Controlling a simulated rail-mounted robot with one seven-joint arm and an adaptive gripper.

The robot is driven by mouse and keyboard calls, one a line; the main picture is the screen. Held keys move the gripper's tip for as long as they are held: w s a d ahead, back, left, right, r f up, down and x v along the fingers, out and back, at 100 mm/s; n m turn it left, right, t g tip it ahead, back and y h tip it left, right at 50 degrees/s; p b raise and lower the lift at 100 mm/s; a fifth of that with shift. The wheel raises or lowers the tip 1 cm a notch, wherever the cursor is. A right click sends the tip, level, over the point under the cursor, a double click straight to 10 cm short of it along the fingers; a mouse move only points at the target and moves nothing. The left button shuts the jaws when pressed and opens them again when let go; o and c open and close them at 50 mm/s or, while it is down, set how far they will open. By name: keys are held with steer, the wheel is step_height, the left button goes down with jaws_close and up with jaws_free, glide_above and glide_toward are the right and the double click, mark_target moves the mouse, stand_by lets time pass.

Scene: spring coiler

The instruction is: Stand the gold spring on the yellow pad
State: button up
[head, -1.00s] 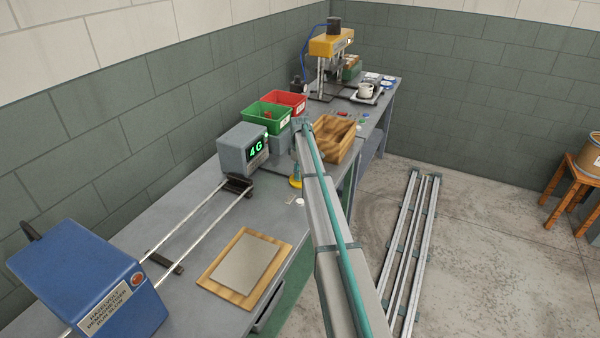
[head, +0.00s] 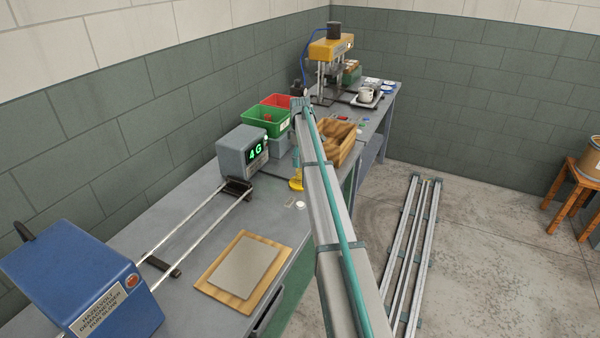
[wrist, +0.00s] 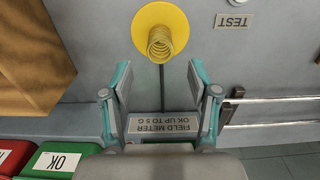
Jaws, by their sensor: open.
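The gold spring (wrist: 161,43) stands upright on the round yellow pad (wrist: 176,16) in the wrist view. In the head view the spring (head: 298,171) and the pad (head: 295,186) show beside my arm, in front of the grey field meter. My gripper (wrist: 159,76) is open and empty in the wrist view. Its two fingers point toward the spring but are apart from it. In the head view the fingers cannot be made out clearly at the far end of my arm.
The grey field meter (head: 241,148) reads 4 G. A green bin (head: 264,121) and a red bin (head: 277,99) stand behind it, with a wooden tray (head: 331,151) to their right. A blue demagnetizer (head: 82,285), rails and a wooden board (head: 215,285) lie nearer.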

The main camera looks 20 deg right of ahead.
mark_target(301, 170)
steer(key=shift+r+b, duration=0.4)
steer(key=shift+r, duration=1.65)
steer(key=shift+d+f, duration=0.1)
